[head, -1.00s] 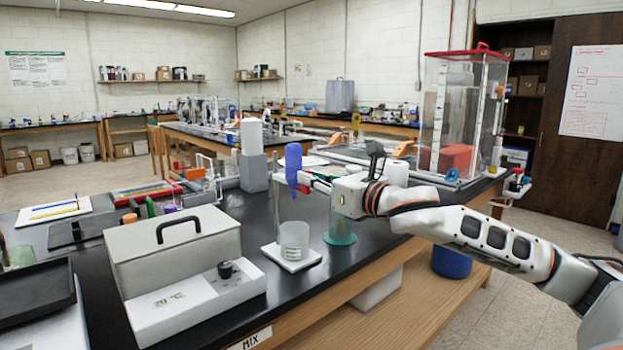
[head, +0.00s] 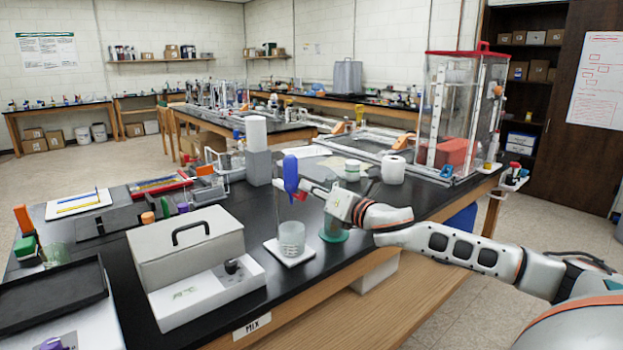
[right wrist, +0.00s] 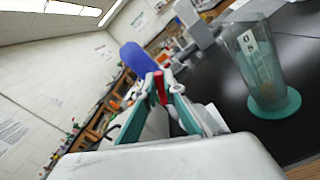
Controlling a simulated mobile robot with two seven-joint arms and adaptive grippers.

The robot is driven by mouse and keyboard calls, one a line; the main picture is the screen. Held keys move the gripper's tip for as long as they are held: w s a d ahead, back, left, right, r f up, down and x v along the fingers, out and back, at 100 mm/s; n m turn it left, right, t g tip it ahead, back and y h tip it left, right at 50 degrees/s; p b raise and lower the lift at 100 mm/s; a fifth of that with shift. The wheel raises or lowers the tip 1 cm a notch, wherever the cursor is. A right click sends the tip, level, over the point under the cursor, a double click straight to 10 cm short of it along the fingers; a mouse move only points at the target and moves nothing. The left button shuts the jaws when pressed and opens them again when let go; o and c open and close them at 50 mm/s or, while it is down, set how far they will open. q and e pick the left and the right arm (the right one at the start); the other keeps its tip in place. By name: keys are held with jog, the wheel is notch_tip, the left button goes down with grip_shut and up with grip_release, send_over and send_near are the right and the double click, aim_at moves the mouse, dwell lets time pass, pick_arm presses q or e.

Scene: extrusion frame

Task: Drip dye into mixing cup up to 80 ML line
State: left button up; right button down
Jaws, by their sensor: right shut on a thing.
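The mixing cup (head: 291,238) is a clear cup with faint lines, standing upright on a white square plate (head: 289,252) near the bench's front edge. Its fill level is too small to read. My right gripper (head: 306,187) is shut on a blue dye dropper (head: 290,172), held upright, tip down. The tip is above the cup's mouth, apart from it. In the right wrist view the dropper (right wrist: 138,60) shows beyond the fingers (right wrist: 160,88). No falling drop can be made out. My left gripper is not in view.
A clear vessel with a green base (head: 334,228) stands right of the cup; it also shows in the right wrist view (right wrist: 262,75). A grey lidded box (head: 187,247) with a knob panel stands to the left. A white roll (head: 393,170) is behind my right arm.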

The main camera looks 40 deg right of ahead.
pick_arm(q)
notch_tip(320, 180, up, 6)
jog(key=p, duration=0.4)
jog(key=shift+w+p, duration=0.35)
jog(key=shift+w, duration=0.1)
pick_arm(e)
jog(key=m, duration=0.3)
jog(key=d+f+m, duration=0.1)
jog(key=m, duration=0.2)
jog(key=f+m, duration=0.1)
jog(key=m, duration=0.2)
jog(key=shift+d+f+m, duration=0.2)
jog(key=shift+d+m, duration=0.2)
jog(key=c, duration=2.1)
grip_release()
jog(key=shift+c, duration=0.2)
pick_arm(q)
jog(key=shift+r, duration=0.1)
